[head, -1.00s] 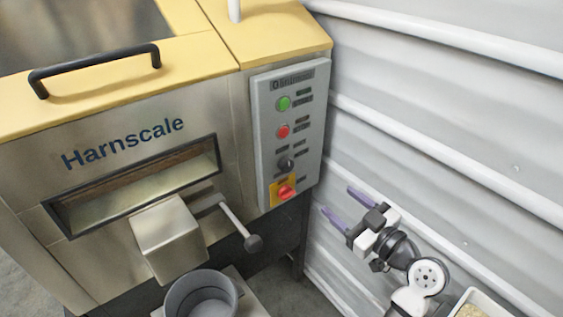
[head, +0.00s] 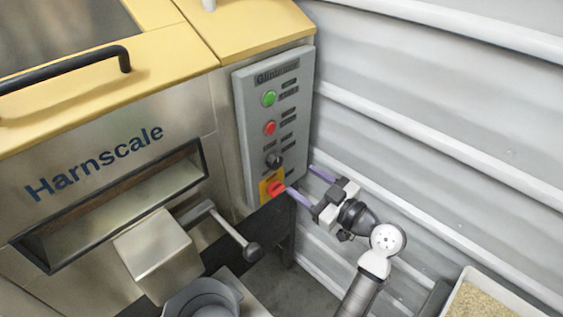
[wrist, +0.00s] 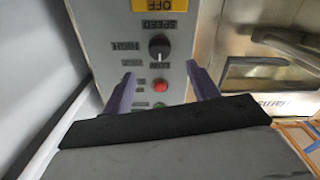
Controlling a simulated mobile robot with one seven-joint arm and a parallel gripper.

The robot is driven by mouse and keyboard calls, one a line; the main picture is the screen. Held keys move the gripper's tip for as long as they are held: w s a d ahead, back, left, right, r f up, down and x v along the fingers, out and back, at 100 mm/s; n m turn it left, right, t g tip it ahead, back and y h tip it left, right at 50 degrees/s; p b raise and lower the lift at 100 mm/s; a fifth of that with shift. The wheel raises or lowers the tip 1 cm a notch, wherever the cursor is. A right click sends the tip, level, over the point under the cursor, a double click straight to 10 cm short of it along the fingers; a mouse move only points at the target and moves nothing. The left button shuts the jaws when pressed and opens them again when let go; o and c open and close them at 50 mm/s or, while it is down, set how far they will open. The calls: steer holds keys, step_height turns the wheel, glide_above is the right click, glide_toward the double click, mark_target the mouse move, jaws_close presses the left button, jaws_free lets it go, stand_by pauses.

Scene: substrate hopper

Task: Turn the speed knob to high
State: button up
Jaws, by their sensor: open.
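The speed knob (head: 274,160) is a small black dial on the grey control panel (head: 243,135), between the red button above and the red switch on a yellow plate below. My gripper (head: 304,182) is open and empty, just right of the panel's lower part in the head view. In the wrist view its two purple fingers (wrist: 158,80) point toward the panel, spread to either side, with the knob beyond their tips.
A green button (head: 269,98) and a red button (head: 270,128) are above the knob. The red switch (head: 277,188) is close below it. A corrugated wall (head: 430,160) stands behind on the right. A tray of grain (head: 483,305) is at lower right.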

mark_target(278, 163)
steer(key=p+x, duration=0.2)
steer(key=x, duration=0.6)
steer(key=shift+w+a, duration=0.1)
steer(key=shift+a, duration=0.05)
steer(key=c, duration=1)
